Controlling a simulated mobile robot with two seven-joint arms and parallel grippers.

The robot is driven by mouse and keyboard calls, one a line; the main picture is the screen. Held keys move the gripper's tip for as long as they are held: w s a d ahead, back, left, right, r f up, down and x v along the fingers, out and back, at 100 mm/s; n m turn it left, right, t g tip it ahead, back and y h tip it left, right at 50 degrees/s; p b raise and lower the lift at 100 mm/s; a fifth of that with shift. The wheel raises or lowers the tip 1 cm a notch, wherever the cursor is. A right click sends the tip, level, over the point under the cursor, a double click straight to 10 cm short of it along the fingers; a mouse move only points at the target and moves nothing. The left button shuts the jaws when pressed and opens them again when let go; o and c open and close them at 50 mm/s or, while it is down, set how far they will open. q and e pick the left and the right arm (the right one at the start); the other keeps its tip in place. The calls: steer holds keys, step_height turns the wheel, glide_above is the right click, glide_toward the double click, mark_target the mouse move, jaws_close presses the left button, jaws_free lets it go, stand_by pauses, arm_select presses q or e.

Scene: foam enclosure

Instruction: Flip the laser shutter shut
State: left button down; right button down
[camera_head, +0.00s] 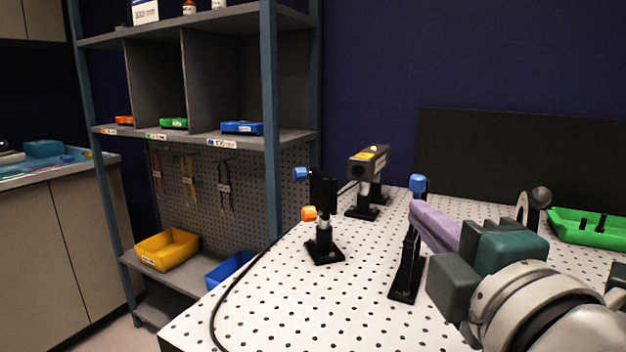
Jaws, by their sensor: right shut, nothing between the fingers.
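The laser (369,163), a grey-and-black box with yellow labels, stands on a black post near the back of the perforated table. A black upright part on a flat foot (406,270) stands in front of my right gripper. A blue knob (418,184) shows just above the gripper fingers. I cannot tell for sure which of these belongs to the shutter, or its position. My right gripper (432,225), with lavender fingers, is shut and empty. Its fingers point left and away, close to the black upright and below the knob; contact cannot be told. My left gripper is not in view.
A black mount (323,190) with blue and orange knobs stands left of centre on the perforated table (290,300). A round ring-shaped optic (522,209) and a green tray (590,228) are at right. A black cable runs along the left edge.

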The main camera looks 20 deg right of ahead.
steer(key=w+d+p, duration=0.1)
steer(key=w+d, duration=0.3)
steer(key=w, duration=0.2)
steer(key=shift+w+d, duration=0.15)
steer(key=shift+d, duration=0.2)
steer(key=w+d, duration=0.1)
steer(key=d, duration=0.1)
steer(key=w+d, duration=0.2)
steer(key=shift+w, duration=0.1)
steer(key=shift+a, duration=0.1)
